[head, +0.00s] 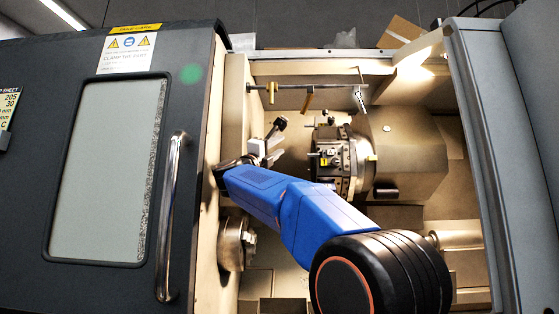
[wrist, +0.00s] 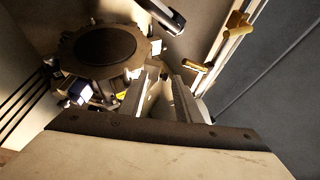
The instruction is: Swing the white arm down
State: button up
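A short pale arm with a dark head (head: 278,127), which I take to be the white arm, stands up beside my gripper at the left of the machine's inside. In the wrist view what looks like its end (wrist: 165,14) shows at the top, dark with a light stripe; its base is hidden. My gripper (head: 272,151) is just below it in the head view. In the wrist view the two pale fingers of my gripper (wrist: 163,84) stand apart with a gap between them. I see nothing clearly held, and no clear contact with the arm.
The tool turret (head: 342,160) with several tools stands right of my gripper; its disc (wrist: 100,48) is close in the wrist view. A rod (head: 330,87) with brass-coloured fittings crosses above. The chuck (head: 234,243) is lower left.

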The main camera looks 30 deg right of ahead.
jog(key=s+a+f, duration=0.2)
jog(key=s+f, duration=0.3)
jog(key=shift+s+a, duration=0.2)
dwell(0.9)
jog(key=shift+t, duration=0.3)
jog(key=n+t+y, duration=1.3)
jog(key=n+t, duration=0.1)
jog(key=n, duration=0.9)
send_near(269, 138)
jog(key=x, duration=0.9)
jog(key=shift+s, duration=0.1)
jog(key=shift+c, duration=0.3)
grip_shut()
